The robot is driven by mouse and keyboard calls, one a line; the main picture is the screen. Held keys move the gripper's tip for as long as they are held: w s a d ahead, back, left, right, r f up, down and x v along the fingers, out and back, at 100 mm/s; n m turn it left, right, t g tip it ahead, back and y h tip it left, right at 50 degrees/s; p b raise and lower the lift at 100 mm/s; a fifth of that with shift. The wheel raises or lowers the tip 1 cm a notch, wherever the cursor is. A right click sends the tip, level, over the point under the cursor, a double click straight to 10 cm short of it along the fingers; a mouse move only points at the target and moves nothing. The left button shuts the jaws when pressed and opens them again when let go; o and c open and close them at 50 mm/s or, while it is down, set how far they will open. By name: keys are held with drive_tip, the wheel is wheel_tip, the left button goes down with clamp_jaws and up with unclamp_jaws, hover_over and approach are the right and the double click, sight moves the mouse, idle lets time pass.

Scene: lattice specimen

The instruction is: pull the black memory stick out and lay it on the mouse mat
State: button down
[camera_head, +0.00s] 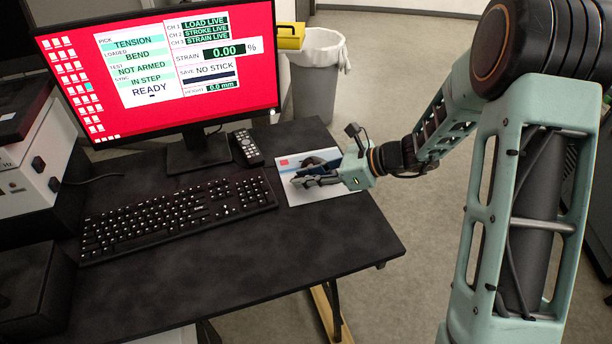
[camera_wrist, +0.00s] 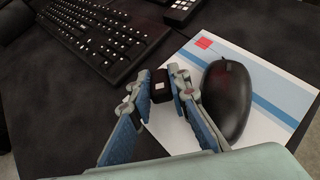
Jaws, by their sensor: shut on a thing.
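My gripper (camera_head: 300,181) reaches in from the right, low over the left part of the mouse mat (camera_head: 322,192). In the wrist view, my gripper (camera_wrist: 160,77) is shut on the black memory stick (camera_wrist: 160,92), a small dark block with a pale end, held between the two fingertips. The stick is at the left edge of the white and blue mouse mat (camera_wrist: 262,68) in that view; I cannot tell whether it touches the surface. The fingers hide the stick in the head view.
A black mouse (camera_wrist: 227,100) lies on the mat, right beside my fingers. A keyboard (camera_head: 175,215), a remote-like keypad (camera_head: 247,147) and a monitor (camera_head: 160,65) reading "NO STICK" stand to the left. The desk (camera_head: 330,235) is bare in front of the mat.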

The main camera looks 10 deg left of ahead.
drive_tip(key=shift+f+b, duration=0.55)
drive_tip(key=shift+f, duration=0.15)
idle(0.8)
drive_tip(key=c, duration=1.7)
unclamp_jaws()
drive_tip(key=shift+c, duration=0.2)
drive_tip(key=o, duration=0.5)
drive_tip(key=shift+d, duration=0.1)
drive_tip(key=shift+p+v, duration=1.3)
drive_tip(key=shift+v, duration=1.15)
